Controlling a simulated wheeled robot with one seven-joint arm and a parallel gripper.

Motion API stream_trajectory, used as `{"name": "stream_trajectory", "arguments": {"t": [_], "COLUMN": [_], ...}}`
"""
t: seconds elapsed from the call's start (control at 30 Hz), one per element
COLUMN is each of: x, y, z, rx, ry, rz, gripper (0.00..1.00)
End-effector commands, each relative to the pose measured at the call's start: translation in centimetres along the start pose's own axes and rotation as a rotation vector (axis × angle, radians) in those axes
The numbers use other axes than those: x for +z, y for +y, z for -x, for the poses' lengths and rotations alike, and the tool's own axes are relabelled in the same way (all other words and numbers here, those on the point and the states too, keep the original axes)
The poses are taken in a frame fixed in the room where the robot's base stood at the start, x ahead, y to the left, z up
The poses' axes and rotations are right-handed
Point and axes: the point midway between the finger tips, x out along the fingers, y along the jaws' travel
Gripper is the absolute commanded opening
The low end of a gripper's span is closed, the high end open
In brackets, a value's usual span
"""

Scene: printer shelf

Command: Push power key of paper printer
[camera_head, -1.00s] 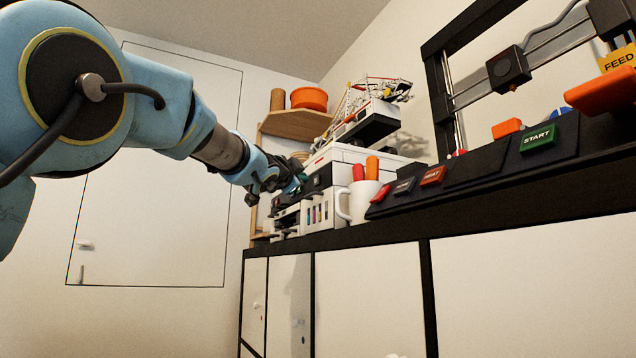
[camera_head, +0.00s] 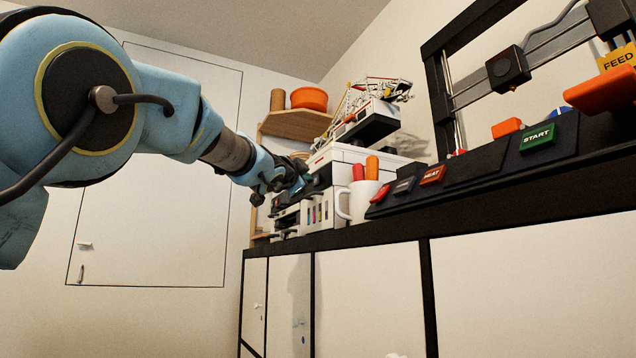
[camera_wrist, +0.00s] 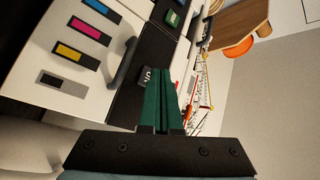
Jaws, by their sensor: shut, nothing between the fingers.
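The white and black paper printer (camera_head: 345,153) stands on the shelf beyond the mug. In the wrist view, its white front (camera_wrist: 75,50) carries ink-colour labels and a dark handle. A dark key (camera_wrist: 145,75) with pale lettering sits on its black strip, and my green fingers partly cover it; the lettering is not fully readable. My gripper (camera_wrist: 163,78) is shut and empty, with its tips at or just over this key; I cannot tell whether they touch. A green key (camera_wrist: 172,18) lies farther along the strip. In the head view my gripper (camera_head: 304,178) is at the printer's front.
A white mug (camera_head: 362,202) with orange and red sticks stands right of the printer. A 3D printer with START (camera_head: 537,137) and HEAT (camera_head: 432,175) keys is at the right. Room left of the shelf is open.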

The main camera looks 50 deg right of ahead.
Motion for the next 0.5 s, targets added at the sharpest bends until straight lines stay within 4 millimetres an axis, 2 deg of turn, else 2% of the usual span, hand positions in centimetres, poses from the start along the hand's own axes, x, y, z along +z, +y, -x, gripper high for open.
{"name": "stream_trajectory", "arguments": {"t": [0.5], "x": [-0.29], "y": [0.36], "z": [-0.44], "rx": [0.0], "ry": [0.0], "rz": [0.0], "gripper": [0.0]}}
